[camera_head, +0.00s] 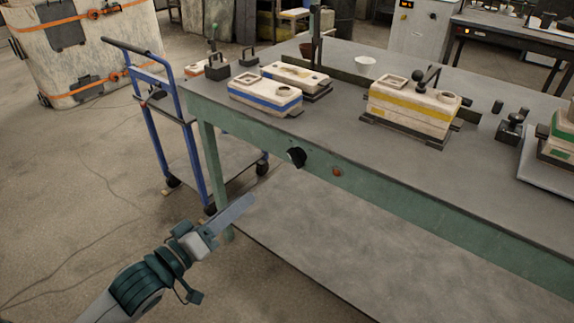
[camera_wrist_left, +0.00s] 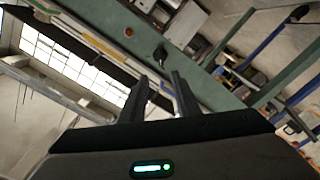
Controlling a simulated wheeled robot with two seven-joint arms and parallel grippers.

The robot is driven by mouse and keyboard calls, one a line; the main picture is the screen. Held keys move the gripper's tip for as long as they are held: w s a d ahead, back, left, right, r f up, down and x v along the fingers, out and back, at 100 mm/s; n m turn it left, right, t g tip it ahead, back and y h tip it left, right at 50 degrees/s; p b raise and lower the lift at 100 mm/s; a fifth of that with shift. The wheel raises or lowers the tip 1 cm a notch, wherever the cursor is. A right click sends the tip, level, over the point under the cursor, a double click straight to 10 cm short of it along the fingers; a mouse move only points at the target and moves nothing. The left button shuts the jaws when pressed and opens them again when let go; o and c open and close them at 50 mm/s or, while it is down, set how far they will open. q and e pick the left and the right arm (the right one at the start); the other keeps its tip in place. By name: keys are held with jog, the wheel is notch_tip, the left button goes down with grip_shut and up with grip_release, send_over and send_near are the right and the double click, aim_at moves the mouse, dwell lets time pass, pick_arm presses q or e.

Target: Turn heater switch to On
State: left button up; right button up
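The heater switch looks to be the black rotary knob (camera_head: 297,157) on the green front edge of the workbench (camera_head: 400,198). It also shows in the left wrist view as a black knob (camera_wrist_left: 160,53) just beyond the fingertips. Which setting it points at cannot be read. A small orange-red lamp or button (camera_head: 337,172) sits to its right on the same edge. My left gripper (camera_head: 248,200) is below and left of the knob, apart from it. In the left wrist view its two fingers (camera_wrist_left: 159,76) stand apart with nothing between them. My right gripper is not in view.
A blue-framed cart (camera_head: 190,140) stands left of the bench. On the bench are blue-striped (camera_head: 265,97) and yellow-striped (camera_head: 412,108) mould boxes and a white bowl (camera_head: 365,60). The floor in front of the knob is clear.

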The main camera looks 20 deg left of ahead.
aim_at(293, 161)
pick_arm(q)
jog(key=x, duration=1.7)
jog(key=shift+w+b, duration=0.1)
jog(key=shift+b, duration=0.3)
grip_shut()
